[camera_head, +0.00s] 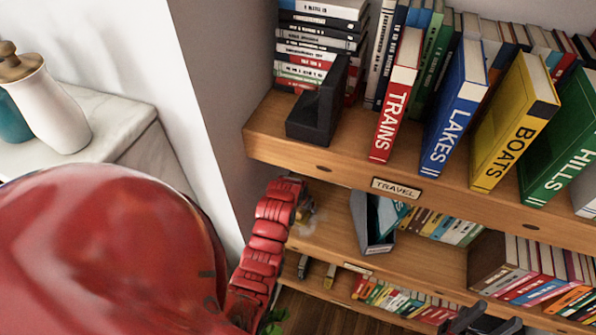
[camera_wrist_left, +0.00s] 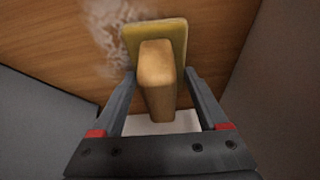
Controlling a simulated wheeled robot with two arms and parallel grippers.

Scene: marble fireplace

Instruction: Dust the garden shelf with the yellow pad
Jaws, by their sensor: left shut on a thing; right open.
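In the left wrist view the yellow pad (camera_wrist_left: 180,38) has a tan block handle (camera_wrist_left: 157,78) and lies against a wooden shelf board (camera_wrist_left: 225,30). My left gripper (camera_wrist_left: 160,80) is shut on the handle. A whitish dust patch (camera_wrist_left: 110,35) lies on the wood left of the pad. In the head view my red left arm reaches to the shelf (camera_head: 335,235) below the TRAVEL shelf; its gripper and pad are mostly hidden. That lower shelf's label (camera_head: 357,268) is too small to read. My right gripper (camera_head: 485,318) is open and empty at the bottom edge.
The upper shelf (camera_head: 345,170) holds a black bookend (camera_head: 318,105) and a row of large books. A grey bookend (camera_head: 370,225) and books stand on the shelf below. A marble ledge (camera_head: 125,130) bears a white bottle (camera_head: 50,110) at left.

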